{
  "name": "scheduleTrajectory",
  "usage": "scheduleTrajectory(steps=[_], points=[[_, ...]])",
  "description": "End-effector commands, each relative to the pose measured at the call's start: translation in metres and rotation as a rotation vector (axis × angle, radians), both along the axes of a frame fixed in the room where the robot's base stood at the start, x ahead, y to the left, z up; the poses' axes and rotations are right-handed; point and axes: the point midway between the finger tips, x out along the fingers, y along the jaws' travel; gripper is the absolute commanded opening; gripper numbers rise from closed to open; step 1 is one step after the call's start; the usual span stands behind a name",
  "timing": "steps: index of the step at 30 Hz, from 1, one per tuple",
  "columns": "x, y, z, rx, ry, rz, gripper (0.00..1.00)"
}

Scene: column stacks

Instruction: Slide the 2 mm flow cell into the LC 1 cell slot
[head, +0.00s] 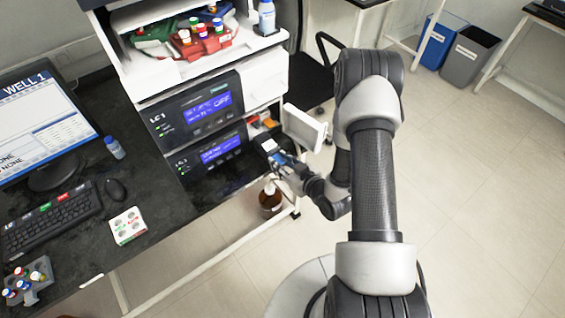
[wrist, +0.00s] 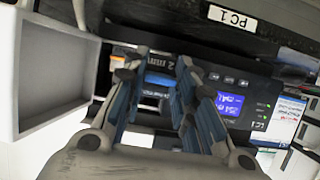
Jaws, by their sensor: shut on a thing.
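The flow cell (wrist: 163,60), a dark block with a "2 mm" label and a blue band, is between the tips of my gripper (wrist: 157,74) in the wrist view. My gripper is shut on it. In the head view my gripper (head: 281,162) is at the right end of the lower instrument, with a small white-and-dark piece (head: 268,145) at its tips. The lower instrument (head: 215,150) has a lit blue display, which also shows in the wrist view (wrist: 230,103). The cell slot is not clearly visible; I cannot tell whether the cell touches it.
A white open door (head: 305,127) juts out right of the instruments, close to my gripper; it fills the left of the wrist view (wrist: 52,75). Red and orange parts (head: 264,119) sit behind. A brown bottle (head: 271,197) stands below. Open floor (head: 480,190) lies right.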

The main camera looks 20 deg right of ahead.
Motion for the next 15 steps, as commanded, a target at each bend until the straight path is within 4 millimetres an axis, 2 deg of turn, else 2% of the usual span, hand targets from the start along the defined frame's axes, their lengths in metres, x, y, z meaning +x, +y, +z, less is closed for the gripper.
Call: scheduleTrajectory(steps=[15], points=[[0.036, 0.012, 0.002, 0.0, -0.003, 0.0, 0.0]])
